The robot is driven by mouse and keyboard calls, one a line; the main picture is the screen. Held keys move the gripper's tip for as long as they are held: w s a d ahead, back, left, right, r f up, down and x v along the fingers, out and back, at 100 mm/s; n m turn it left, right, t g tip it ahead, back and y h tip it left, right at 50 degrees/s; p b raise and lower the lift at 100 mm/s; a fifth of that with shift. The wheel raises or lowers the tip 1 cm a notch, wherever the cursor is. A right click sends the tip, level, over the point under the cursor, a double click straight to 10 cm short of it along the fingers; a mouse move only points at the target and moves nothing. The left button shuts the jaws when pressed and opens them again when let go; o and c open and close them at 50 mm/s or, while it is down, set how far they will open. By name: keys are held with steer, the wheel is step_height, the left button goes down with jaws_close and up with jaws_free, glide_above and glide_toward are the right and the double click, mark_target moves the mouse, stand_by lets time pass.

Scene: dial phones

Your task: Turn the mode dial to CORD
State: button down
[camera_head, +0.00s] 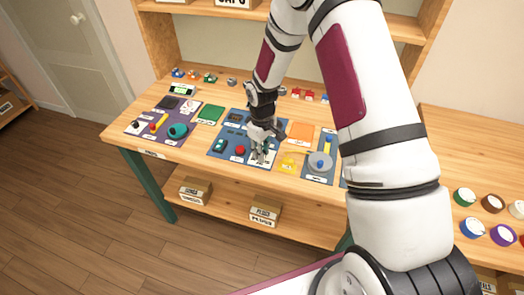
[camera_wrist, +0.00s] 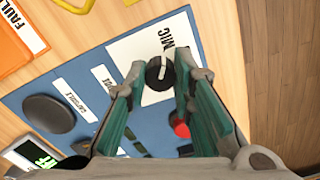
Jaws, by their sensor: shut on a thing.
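The mode dial (camera_wrist: 158,72) is a round black knob with a white pointer stripe, on a white plate (camera_wrist: 128,52) in the wrist view. The word MIC reads on the plate beside it; I see no CORD label, and part of the plate is hidden by my fingers. My gripper (camera_wrist: 160,84) has its teal fingers on either side of the dial, shut on it. In the head view my gripper (camera_head: 262,150) is down at the blue board (camera_head: 217,147); the dial is hidden or too small to tell there.
The blue board also carries a red knob (camera_wrist: 180,127) close to one finger and a dark round disc (camera_wrist: 48,114). A small green-lit display (camera_wrist: 35,155) is at the lower left. Other boards with parts lie on both sides on the wooden table (camera_head: 120,132).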

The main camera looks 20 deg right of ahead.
steer(key=m+b, duration=0.1)
steer(key=m, duration=0.4)
steer(key=shift+m, duration=0.3)
steer(key=shift+m+b, duration=0.4)
steer(key=shift+m, duration=2.1)
steer(key=c, duration=1.4)
jaws_free()
steer(key=shift+o, duration=0.2)
step_height(320, 180, up, 12)
